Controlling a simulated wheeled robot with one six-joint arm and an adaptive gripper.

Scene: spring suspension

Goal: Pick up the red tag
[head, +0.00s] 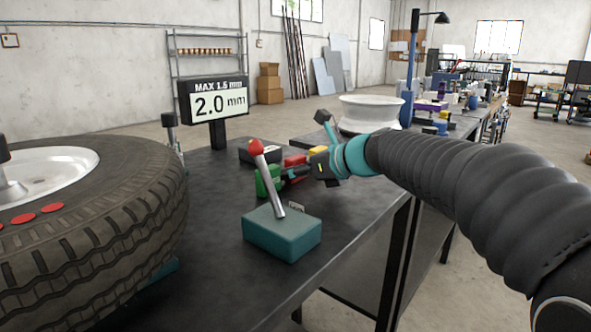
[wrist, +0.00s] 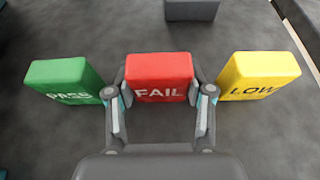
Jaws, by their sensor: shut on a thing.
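The red tag (wrist: 159,78), a block marked FAIL, stands on the dark table between my gripper's fingers in the wrist view. My gripper (wrist: 159,100) is shut on it, with one finger at each side. In the head view the red tag (head: 295,160) shows partly behind my gripper (head: 293,174). I cannot tell whether it is lifted off the table. The green tag (wrist: 66,82), marked PASS, stands to its left. The yellow tag (wrist: 259,76), marked LOW, stands to its right.
A teal box with a red-knobbed lever (head: 282,232) stands at the table's front. A large tire (head: 100,240) is at the left. A display (head: 216,102) reads 2.0 mm. A dark block (wrist: 192,9) lies behind the red tag.

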